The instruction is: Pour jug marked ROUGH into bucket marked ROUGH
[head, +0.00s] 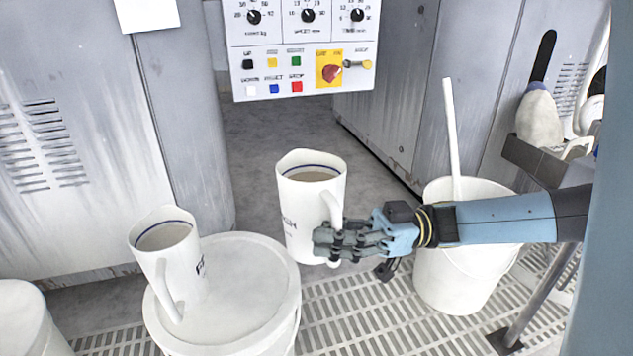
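A white jug (302,205) with a blue line near its rim stands upright at the middle of the head view, with grey-brown liquid inside. Only the letters "GH" of its marking show. My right gripper (330,240) comes in from the right, its fingers closed around the jug's handle. The jug appears held up over the floor, beside the lidded bucket. A white open bucket (455,280) with a stick in it stands at the right, partly behind my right arm. No marking on it shows. My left gripper is not in view.
A second jug (180,255) with liquid and a partly seen marking starting with "F" stands on a lidded white bucket (265,295). A control panel (305,65) hangs at the back. Grey cabinets stand behind. A metal post and rail (545,290) are at right.

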